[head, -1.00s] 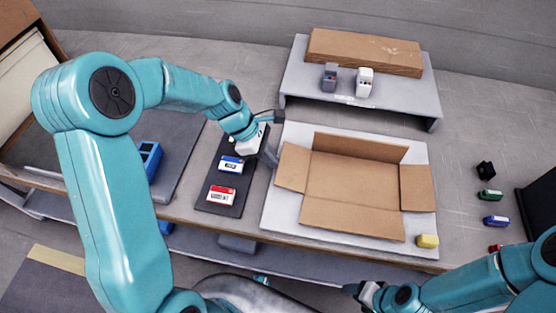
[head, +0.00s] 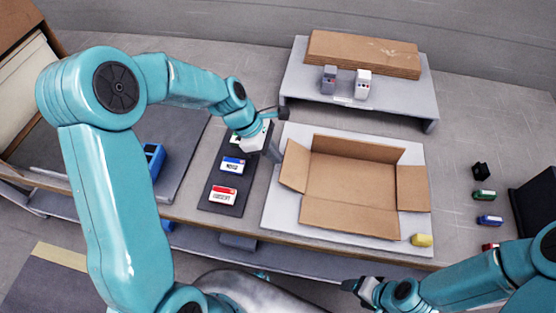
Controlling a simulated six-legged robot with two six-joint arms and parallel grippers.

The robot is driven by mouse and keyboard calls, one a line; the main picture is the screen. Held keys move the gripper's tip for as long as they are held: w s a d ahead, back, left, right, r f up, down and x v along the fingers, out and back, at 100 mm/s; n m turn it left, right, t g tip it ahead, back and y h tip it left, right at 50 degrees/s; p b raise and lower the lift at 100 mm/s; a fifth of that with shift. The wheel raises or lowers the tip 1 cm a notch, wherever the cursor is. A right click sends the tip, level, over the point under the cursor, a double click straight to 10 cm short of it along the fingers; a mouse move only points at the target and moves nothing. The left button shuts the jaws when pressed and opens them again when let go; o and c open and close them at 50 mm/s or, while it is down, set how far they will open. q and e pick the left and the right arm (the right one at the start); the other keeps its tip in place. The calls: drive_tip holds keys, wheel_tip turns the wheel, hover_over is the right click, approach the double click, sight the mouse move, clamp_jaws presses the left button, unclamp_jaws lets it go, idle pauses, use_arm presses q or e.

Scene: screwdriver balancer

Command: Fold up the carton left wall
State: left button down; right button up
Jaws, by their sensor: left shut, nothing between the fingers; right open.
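The open brown carton (head: 350,182) lies on a white board on the bench. Its left wall (head: 294,166) slants partly upward and outward. The far wall (head: 358,148) stands up. The right wall (head: 412,188) and near wall (head: 350,218) look folded outward, lying low. My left gripper (head: 276,154) is shut and empty, just outside the left wall's far end; I cannot tell whether it touches it. My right gripper (head: 354,287) is open and empty, in front of the bench's near edge, well away from the carton.
A dark strip (head: 212,204) with red, blue and green-labelled items lies left of the board. A yellow item (head: 421,240) sits at the board's near right corner. A grey riser (head: 433,100) behind holds flat cardboard and two small devices. Several small coloured items stand at right.

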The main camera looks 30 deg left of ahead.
use_arm(q)
drive_tip(key=shift+w+d+r+p, duration=0.1)
drive_tip(key=shift+d+r+p, duration=0.3)
drive_tip(key=shift+r, duration=0.1)
drive_tip(key=shift+d+r, duration=0.1)
drive_tip(key=shift+w+d+r+p, duration=0.15)
drive_tip(key=shift+d+r+p, duration=0.35)
drive_tip(key=shift+d+p, duration=0.15)
drive_tip(key=shift+d, duration=0.1)
drive_tip(key=shift+w, duration=0.1)
drive_tip(key=shift+w+d+r+p, duration=0.15)
drive_tip(key=shift+d+p, duration=0.1)
drive_tip(key=shift+d, duration=0.15)
drive_tip(key=shift+w+d+r+p, duration=0.1)
drive_tip(key=shift+d+p, duration=0.15)
drive_tip(key=shift+d, duration=0.15)
drive_tip(key=shift+s, duration=0.1)
drive_tip(key=shift+a, duration=0.15)
